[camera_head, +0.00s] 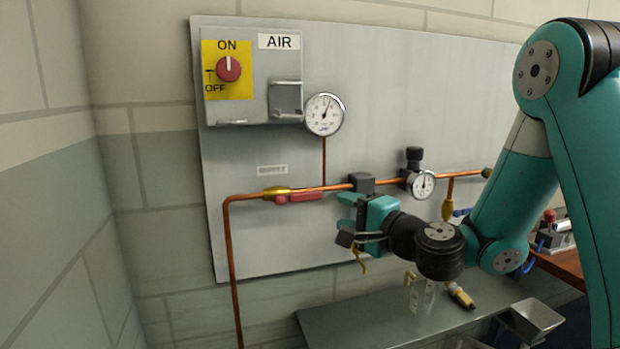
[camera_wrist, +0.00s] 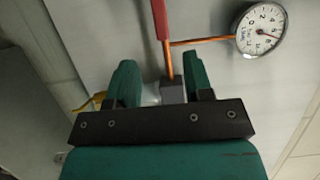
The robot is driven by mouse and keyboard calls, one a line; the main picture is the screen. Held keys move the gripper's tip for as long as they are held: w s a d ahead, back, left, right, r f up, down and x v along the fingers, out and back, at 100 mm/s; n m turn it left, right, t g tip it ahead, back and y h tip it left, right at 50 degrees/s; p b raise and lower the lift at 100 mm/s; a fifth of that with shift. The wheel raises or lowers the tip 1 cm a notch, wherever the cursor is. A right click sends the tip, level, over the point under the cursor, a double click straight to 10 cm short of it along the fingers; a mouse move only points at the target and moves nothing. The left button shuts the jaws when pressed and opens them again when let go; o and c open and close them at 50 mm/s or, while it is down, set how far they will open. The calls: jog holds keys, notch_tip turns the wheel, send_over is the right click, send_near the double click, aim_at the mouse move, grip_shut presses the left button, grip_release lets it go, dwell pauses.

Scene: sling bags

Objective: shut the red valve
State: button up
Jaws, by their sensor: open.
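The red valve lever (camera_head: 300,197) lies along the copper pipe, reaching right from a brass valve body (camera_head: 277,193). In the wrist view the red lever (camera_wrist: 162,18) shows at the top, beyond my fingers. My gripper (camera_head: 349,219) is open and empty, just right of the lever's free end and near a dark block (camera_head: 362,183) on the pipe. In the wrist view the two teal fingers of my gripper (camera_wrist: 161,82) stand apart, with a grey block (camera_wrist: 172,91) showing between them. I cannot tell whether they touch anything.
A red rotary knob (camera_head: 228,69) on a yellow plate points to ON. A round gauge (camera_head: 324,114) sits above the pipe; a smaller gauge (camera_head: 422,184) is right. A grey shelf (camera_head: 340,330) lies below.

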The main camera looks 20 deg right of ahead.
aim_at(312, 196)
jog(key=p+x, duration=0.3)
jog(key=x, duration=0.2)
jog(key=p+x, duration=0.3)
jog(key=x, duration=0.2)
jog(key=shift+r, duration=0.25)
jog(key=shift+w+a+f, duration=0.2)
jog(key=shift+w, duration=0.35)
grip_shut()
